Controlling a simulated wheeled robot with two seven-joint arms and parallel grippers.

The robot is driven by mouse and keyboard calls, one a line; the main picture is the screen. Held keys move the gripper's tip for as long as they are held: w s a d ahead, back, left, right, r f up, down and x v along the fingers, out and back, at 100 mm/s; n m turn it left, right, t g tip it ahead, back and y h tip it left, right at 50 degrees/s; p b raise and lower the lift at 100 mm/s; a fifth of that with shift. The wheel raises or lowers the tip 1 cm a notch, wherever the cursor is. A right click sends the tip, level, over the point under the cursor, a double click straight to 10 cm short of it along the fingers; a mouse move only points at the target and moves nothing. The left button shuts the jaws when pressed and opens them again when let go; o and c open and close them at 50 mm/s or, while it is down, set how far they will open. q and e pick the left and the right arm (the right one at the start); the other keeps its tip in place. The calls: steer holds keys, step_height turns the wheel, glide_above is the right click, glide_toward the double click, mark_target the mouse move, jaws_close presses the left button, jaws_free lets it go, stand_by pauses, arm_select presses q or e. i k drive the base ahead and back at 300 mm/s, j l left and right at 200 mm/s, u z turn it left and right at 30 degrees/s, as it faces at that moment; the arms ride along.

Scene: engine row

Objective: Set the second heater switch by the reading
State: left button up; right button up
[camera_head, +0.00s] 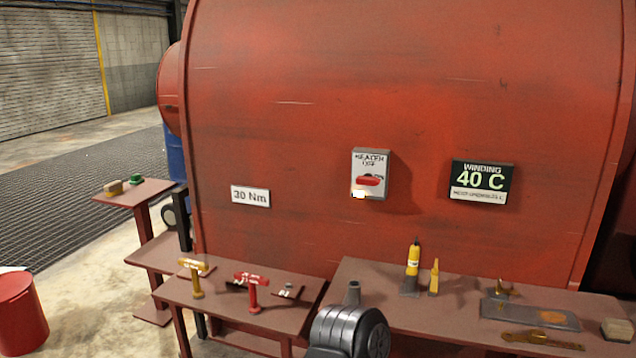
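A grey heater switch box (370,174) is fixed to the red machine wall in the middle of the view. Its label seems to read "HEATER OFF". A red switch handle (369,181) lies roughly crosswise on its face, and a small bright white patch (359,194) shows at its lower left. To its right a black display (481,182) reads "WINDING 40 C" in pale green. A line of small print under the reading is too blurred to read surely.
A "30 Nm" plate (250,196) is left of the switch. Below, a left bench (220,304) holds a yellow and a red T-handled tool; a right bench (420,308) holds a yellow bottle and several small items. A red bin (20,312) stands far left. The switch front is clear.

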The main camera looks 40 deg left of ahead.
mark_target(368, 179)
steer(key=u, duration=1.3)
